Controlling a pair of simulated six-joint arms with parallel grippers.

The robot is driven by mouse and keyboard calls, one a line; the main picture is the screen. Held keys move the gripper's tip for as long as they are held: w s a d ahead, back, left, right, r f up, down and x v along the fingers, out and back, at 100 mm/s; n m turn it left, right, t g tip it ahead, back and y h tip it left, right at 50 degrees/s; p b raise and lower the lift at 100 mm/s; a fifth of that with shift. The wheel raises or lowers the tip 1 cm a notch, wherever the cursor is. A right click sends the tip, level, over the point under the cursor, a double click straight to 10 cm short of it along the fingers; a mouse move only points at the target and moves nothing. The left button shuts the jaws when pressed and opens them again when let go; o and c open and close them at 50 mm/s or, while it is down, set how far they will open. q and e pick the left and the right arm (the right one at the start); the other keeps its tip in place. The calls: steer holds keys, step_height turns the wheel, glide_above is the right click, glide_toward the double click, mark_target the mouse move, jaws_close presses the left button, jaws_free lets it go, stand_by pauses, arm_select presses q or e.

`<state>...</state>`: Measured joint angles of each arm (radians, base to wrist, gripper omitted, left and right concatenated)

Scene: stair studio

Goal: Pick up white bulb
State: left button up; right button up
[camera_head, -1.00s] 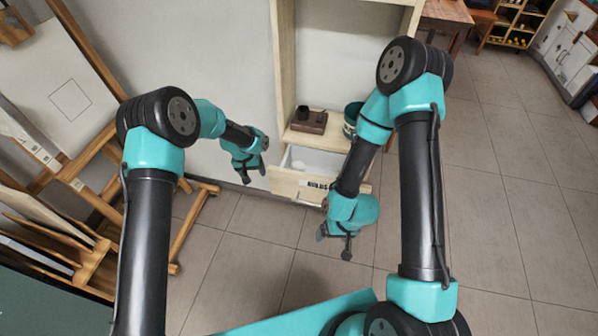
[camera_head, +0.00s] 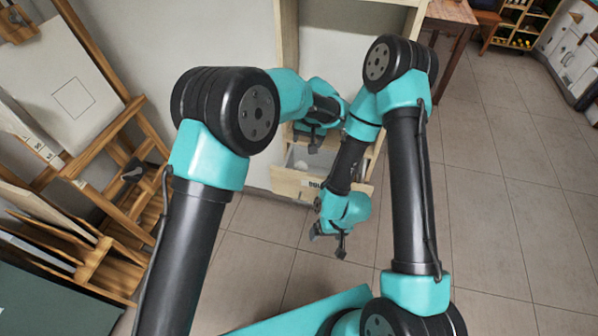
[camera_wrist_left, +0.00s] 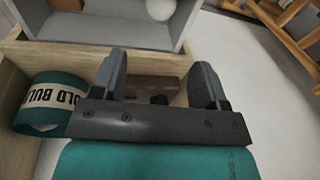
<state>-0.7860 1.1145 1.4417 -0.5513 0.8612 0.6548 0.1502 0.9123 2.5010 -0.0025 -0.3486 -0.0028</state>
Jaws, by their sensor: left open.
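The white bulb (camera_wrist_left: 160,8) lies in the grey inside of a drawer, cut by the top edge of the left wrist view. In the head view the bulb (camera_head: 301,167) is a small pale shape in the open drawer (camera_head: 296,187). My left gripper (camera_head: 315,140) hangs above the back of the drawer. In the left wrist view its two dark fingers (camera_wrist_left: 158,72) are apart with nothing between them, and the bulb is beyond them. My right gripper (camera_head: 328,240) is in front of the drawer, to its right; its fingers look apart and empty.
A green container labelled "OLD BUL…" (camera_wrist_left: 42,100) and a brown block (camera_wrist_left: 155,85) are close to my left fingers on the shelf. The cabinet's upright (camera_head: 288,60) stands behind. Wooden easels (camera_head: 130,190) fill the left side. The tiled floor (camera_head: 480,220) is clear at right.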

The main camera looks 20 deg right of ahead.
mark_target(301, 164)
arm_select(q)
steer(key=shift+f, duration=0.1)
steer(key=f, duration=0.4)
steer(key=w+f, duration=0.1)
steer(key=f, duration=0.3)
steer(key=w+a+f, duration=0.1)
steer(key=f, duration=0.3)
steer(key=shift+w+a+f, duration=0.15)
steer(key=shift+w+f, duration=0.05)
steer(key=shift+f, duration=1.05)
steer(key=shift+w+a+f, duration=0.1)
steer(key=shift+w+f, duration=0.1)
steer(key=shift+f, duration=1.05)
steer(key=shift+c, duration=0.4)
steer(key=c, duration=0.5)
step_height(301, 164, up, 10)
